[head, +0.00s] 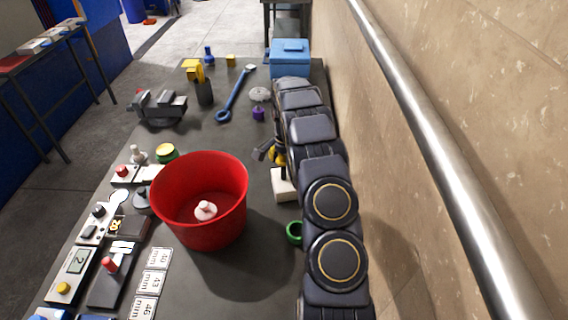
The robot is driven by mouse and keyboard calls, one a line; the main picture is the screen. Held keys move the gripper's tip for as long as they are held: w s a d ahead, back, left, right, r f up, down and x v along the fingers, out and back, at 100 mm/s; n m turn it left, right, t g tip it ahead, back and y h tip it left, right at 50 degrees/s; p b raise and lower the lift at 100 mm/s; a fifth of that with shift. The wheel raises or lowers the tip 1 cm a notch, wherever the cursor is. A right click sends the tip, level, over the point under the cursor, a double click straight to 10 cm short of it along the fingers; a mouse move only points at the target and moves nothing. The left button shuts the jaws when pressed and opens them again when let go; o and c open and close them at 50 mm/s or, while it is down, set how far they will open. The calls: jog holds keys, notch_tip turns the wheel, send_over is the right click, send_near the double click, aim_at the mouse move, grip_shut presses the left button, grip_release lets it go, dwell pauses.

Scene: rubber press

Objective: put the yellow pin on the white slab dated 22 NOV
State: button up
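My gripper (268,149) is small and dark in the head view, beside my arm and just above a white slab (284,186). A small yellow piece (279,156), which may be the yellow pin, shows at the gripper. I cannot tell whether the fingers are closed on it or it is just behind them. The white slab lies right of the red bucket, partly covered by my arm. No date can be read on it.
A red bucket (173,212) with a pale pin (205,210) inside stands left of the slab. A green ring (294,233) lies nearer. Number plates (153,282) and control boxes (70,270) line the left. A blue wrench (236,95) and blue box (289,58) lie farther back. A wall is right.

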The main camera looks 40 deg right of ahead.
jog(key=shift+r, duration=0.1)
notch_tip(320, 180, up, 12)
jog(key=shift+r, duration=0.1)
jog(key=shift+a+r, duration=0.15)
jog(key=shift+a, duration=0.05)
jog(key=s+a+r+n, duration=0.3)
jog(key=a+r, duration=0.1)
jog(key=a, duration=0.3)
jog(key=s+a+r+n+g, duration=0.1)
jog(key=s+a+r+n, duration=0.25)
jog(key=a, duration=0.45)
jog(key=s+a+r+n, duration=0.3)
jog(key=a, duration=0.4)
jog(key=s+a+n, duration=0.4)
jog(key=s+a, duration=0.1)
jog(key=s, duration=0.5)
jog(key=s+a+f+n, duration=0.1)
jog(key=s+a+n, duration=0.3)
jog(key=s, duration=0.7)
jog(key=shift+a+g, duration=0.3)
jog(key=shift+a, duration=0.75)
